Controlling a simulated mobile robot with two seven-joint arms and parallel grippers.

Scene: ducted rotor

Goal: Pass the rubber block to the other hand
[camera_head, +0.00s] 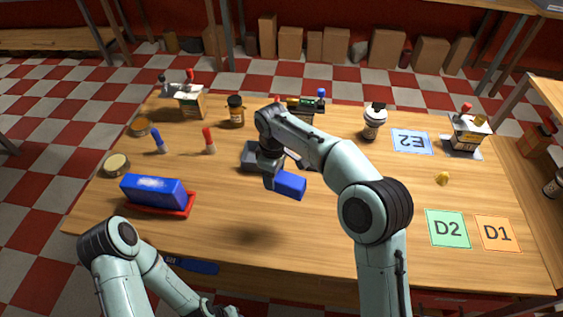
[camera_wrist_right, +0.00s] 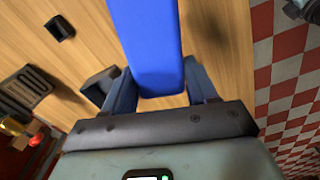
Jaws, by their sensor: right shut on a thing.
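The rubber block is taken to be the blue block (camera_head: 290,186) held over the middle of the table. My right gripper (camera_head: 270,178) is shut on one end of it, and the rest sticks out to the right. In the right wrist view the long blue block (camera_wrist_right: 148,45) lies between the two fingers of my right gripper (camera_wrist_right: 160,88) and reaches past them. A shadow on the wood shows that the block is above the table. My left arm bends in at the lower left; its fingers are not visible, cut off by the bottom edge.
A larger blue block (camera_head: 152,190) sits on a red tray (camera_head: 188,208) at the left. A grey open bin (camera_head: 252,157) is behind my right gripper. Jars, bottles and boxes stand at the back. The front middle of the table (camera_head: 290,245) is clear.

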